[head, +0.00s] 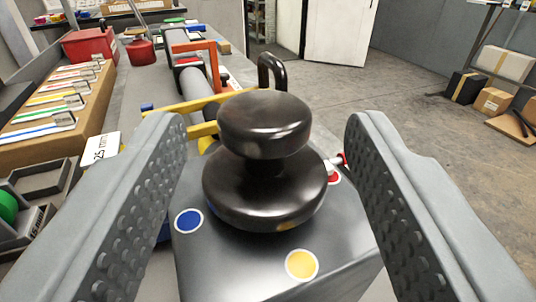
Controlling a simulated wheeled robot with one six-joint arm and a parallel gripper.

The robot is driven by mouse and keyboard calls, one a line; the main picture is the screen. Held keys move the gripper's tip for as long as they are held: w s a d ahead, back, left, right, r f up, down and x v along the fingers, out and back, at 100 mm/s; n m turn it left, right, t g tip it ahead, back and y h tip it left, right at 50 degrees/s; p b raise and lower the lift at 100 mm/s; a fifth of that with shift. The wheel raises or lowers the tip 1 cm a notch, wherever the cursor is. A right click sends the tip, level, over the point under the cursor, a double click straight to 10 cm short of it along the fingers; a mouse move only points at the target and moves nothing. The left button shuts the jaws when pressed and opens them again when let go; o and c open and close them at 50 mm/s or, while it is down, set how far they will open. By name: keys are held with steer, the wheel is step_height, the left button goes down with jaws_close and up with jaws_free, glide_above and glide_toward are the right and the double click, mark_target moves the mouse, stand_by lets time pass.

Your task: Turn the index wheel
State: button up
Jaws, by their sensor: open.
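The index wheel (264,190) is a glossy black disc with a thick round knob (265,124) on top. It sits on the flat top of a grey metal block (235,262) in the middle of the head view. My gripper (268,135) is open, with one studded grey finger on each side of the wheel. Clear gaps show between both fingers and the knob, and nothing is held. The block's lower sides are partly hidden by the fingers.
A black hooked handle (272,70) rises just behind the wheel. Yellow bars (180,107) and an orange frame (197,58) stand behind on the bench. Open floor (400,110) lies at right, with boxes (493,102) beyond.

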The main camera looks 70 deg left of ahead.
steer(key=v, duration=1.3)
steer(key=shift+s+d, duration=0.15)
steer(key=shift+d, duration=0.1)
